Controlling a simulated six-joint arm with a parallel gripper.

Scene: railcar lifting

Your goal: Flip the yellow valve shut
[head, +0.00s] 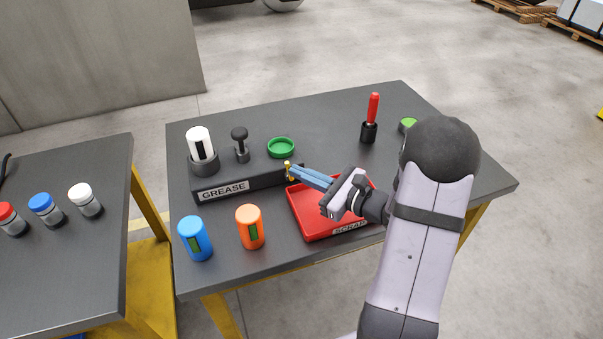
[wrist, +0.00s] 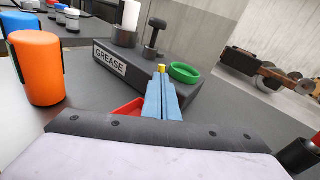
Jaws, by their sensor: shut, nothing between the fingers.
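The yellow valve (head: 288,171) is a small lever on the right end of the dark grease box (head: 240,182). In the wrist view only a bit of the yellow valve (wrist: 161,69) shows above my fingertips, and the rest is hidden behind them. My gripper (head: 300,171) has blue fingers that are shut with nothing between them. Its tips are at the valve, in line with it in both views; I cannot tell whether they touch. It also shows in the wrist view (wrist: 161,80), pointing at the box's right end.
A red scrap tray (head: 312,222) lies under my gripper. A white cylinder (head: 200,145), a black knob (head: 240,140) and a green ring (head: 281,147) are on the box. Blue (head: 195,238) and orange (head: 250,227) canisters stand in front. A red-handled tool (head: 373,110) stands behind.

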